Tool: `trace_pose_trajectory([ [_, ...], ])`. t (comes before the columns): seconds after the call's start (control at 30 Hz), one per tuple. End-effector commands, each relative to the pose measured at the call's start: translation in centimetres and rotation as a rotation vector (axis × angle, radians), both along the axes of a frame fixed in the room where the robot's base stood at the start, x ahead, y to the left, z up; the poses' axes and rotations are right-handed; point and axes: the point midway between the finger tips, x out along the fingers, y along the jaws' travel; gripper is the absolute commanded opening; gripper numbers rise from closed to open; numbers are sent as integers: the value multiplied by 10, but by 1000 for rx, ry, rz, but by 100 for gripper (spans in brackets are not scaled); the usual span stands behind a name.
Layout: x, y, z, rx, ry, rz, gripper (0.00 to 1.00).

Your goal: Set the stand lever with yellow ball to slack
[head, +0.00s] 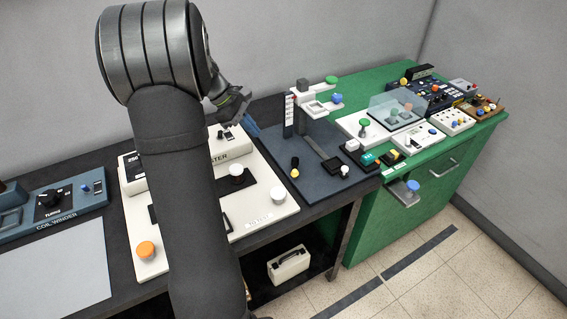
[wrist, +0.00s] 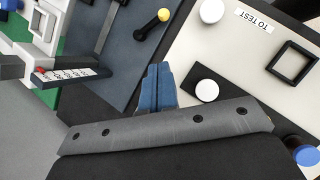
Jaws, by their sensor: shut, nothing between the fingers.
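The stand lever's yellow ball (head: 294,173) sits on a short dark arm at the front left of the blue-grey stand plate (head: 318,180). In the wrist view the yellow ball (wrist: 163,15) is at the top middle, its black arm slanting down-left over the plate (wrist: 122,62). I cannot read slack or tight marks near it. My gripper (head: 254,130) is at the left edge of the stand, partly hidden behind my arm. In the wrist view its blue fingers (wrist: 158,72) are together and empty, apart from the ball and pointing toward it.
A scale column (head: 289,115) rises at the back of the stand. Left is a cream tester panel (head: 265,224) with knobs, including a white knob (wrist: 206,90) near my fingers. A coil winder (head: 48,207) stands farther left, a green cabinet (head: 440,190) right.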

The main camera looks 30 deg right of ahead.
Motion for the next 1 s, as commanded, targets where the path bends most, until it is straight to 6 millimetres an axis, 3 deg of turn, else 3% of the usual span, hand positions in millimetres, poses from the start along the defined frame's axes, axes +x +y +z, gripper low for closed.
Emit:
trace_pose_trajectory([
  [0.1, 7, 4, -29, 1, 106, 95, 0],
  [0.3, 13, 7, -52, 2, 199, 184, 0],
  [0.77, 13, 6, -56, 2, 217, 199, 0],
  [1.0, 2, -9, -79, 4, 218, 196, 0],
])
